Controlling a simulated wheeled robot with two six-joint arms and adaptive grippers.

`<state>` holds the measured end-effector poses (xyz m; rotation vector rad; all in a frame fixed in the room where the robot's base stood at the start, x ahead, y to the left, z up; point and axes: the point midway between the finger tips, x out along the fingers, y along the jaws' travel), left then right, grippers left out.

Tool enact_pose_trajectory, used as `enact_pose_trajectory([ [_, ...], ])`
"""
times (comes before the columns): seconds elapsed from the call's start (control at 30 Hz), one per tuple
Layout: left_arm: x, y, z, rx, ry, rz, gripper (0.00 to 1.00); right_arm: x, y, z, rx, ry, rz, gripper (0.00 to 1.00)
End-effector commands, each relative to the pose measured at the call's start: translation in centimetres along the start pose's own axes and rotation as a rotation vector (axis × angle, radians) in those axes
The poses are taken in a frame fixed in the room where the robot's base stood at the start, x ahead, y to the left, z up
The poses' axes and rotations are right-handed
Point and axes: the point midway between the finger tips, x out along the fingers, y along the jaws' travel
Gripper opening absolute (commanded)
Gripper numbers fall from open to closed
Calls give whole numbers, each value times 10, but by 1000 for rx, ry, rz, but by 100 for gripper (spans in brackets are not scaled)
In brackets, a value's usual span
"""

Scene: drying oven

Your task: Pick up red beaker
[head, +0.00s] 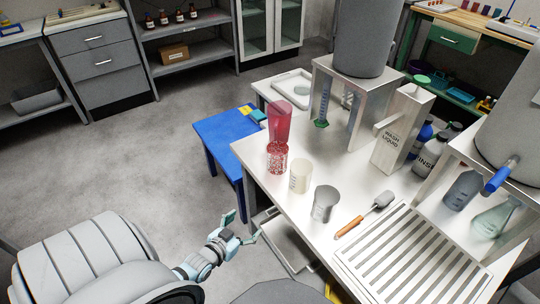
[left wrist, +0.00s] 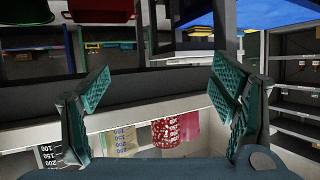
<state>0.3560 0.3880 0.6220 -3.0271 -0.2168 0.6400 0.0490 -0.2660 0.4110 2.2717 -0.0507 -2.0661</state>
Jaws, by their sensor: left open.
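The red beaker (head: 277,158) has white markings and stands upright near the left edge of the white table. A translucent red, cup-like shape (head: 279,122) rises directly behind or above it; I cannot tell which. In the left wrist view, which looks upside down, the red beaker (left wrist: 165,136) shows low in the middle, partly cut off by my gripper body. My left gripper (head: 241,227) is open and empty, off the table's edge and apart from the beaker. Its spread fingers also show in the left wrist view (left wrist: 165,78). My right gripper is not in view.
A cream beaker (head: 300,177) and a grey beaker (head: 325,204) stand close to the red one. An orange-handled tool (head: 349,226) and a slatted rack (head: 412,262) lie nearer the front. A blue table (head: 218,131) adjoins the left side. A metal stand (head: 345,100) is behind.

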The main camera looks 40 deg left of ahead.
Motion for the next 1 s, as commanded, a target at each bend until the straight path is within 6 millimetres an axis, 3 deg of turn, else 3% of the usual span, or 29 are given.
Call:
enact_pose_trajectory([
  [0.03, 10, -6, -42, -13, 141, 11, 79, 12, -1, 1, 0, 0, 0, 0],
  [0.1, 11, -11, -97, -40, 302, 28, 79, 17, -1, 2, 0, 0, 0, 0],
  [0.2, 14, -13, -136, -59, 411, 43, 79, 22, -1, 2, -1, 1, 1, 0],
  [0.5, 81, -11, -166, -62, 420, 43, 79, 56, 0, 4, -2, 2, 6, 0],
  [0.67, 100, -11, -175, -61, 417, 43, 79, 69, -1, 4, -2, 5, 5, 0],
  [0.8, 126, -12, -183, -61, 417, 43, 79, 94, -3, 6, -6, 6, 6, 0],
  [1.0, 139, -12, -195, -62, 413, 43, 79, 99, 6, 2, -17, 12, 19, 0],
])
